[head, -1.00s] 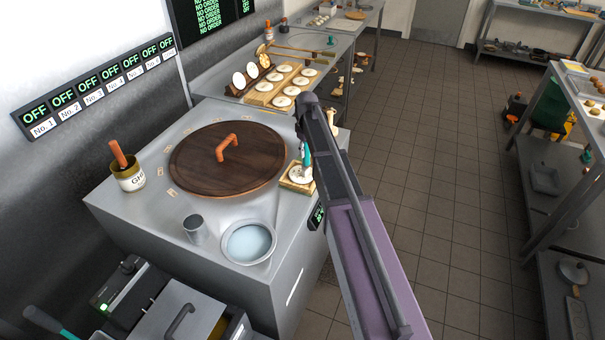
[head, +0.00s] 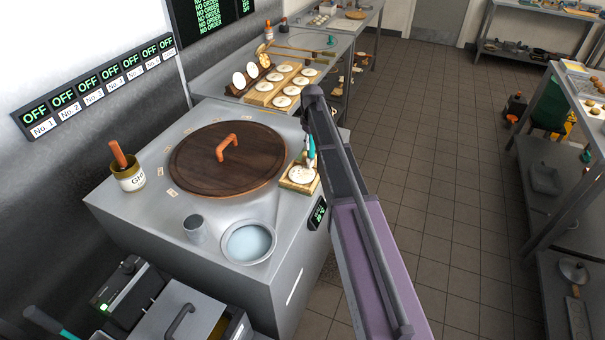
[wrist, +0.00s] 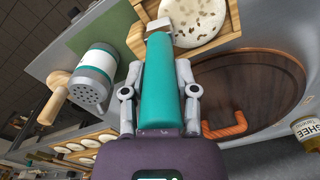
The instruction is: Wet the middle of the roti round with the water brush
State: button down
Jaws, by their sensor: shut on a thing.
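My gripper (wrist: 158,80) is shut on the teal handle of the water brush (wrist: 159,92). In the head view the brush (head: 311,148) shows just above the roti round. The pale, brown-spotted roti round (wrist: 200,18) lies on a small wooden board (wrist: 232,28). In the wrist view the brush's pale head overlaps the near edge of the roti round and the board; I cannot tell whether it touches. In the head view the roti round (head: 302,174) and its board (head: 289,187) sit at the right edge of the steel counter. My arm hides part of that area.
A dark wooden lid (head: 210,165) with an orange handle lies left of the board. A water basin (head: 249,243), a steel cup (head: 195,229) and a ghee jar (head: 130,178) stand on the counter. A teal-and-white shaker (wrist: 97,72) is beside my gripper. Trays of rounds (head: 285,90) lie behind.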

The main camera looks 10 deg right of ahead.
jog(key=shift+s+a, duration=0.1)
jog(key=shift+s, duration=0.05)
dwell(0.3)
jog(key=shift+s+a, duration=0.65)
jog(key=shift+s, duration=0.35)
jog(key=shift+s+a, duration=0.65)
jog(key=shift+s, duration=0.3)
jog(key=shift+w, duration=0.1)
jog(key=shift+w+d, duration=0.7)
jog(key=shift+w, duration=0.3)
jog(key=shift+r, duration=0.15)
jog(key=shift+r+p, duration=0.5)
jog(key=shift+p, duration=0.15)
jog(key=shift+a, duration=0.1)
jog(key=shift+s+a, duration=0.2)
jog(key=shift+a, duration=0.6)
jog(key=shift+s+a, duration=0.15)
jog(key=shift+a, duration=0.65)
jog(key=shift+s+a, duration=0.2)
jog(key=shift+a, duration=0.6)
jog(key=shift+f+b, duration=0.7)
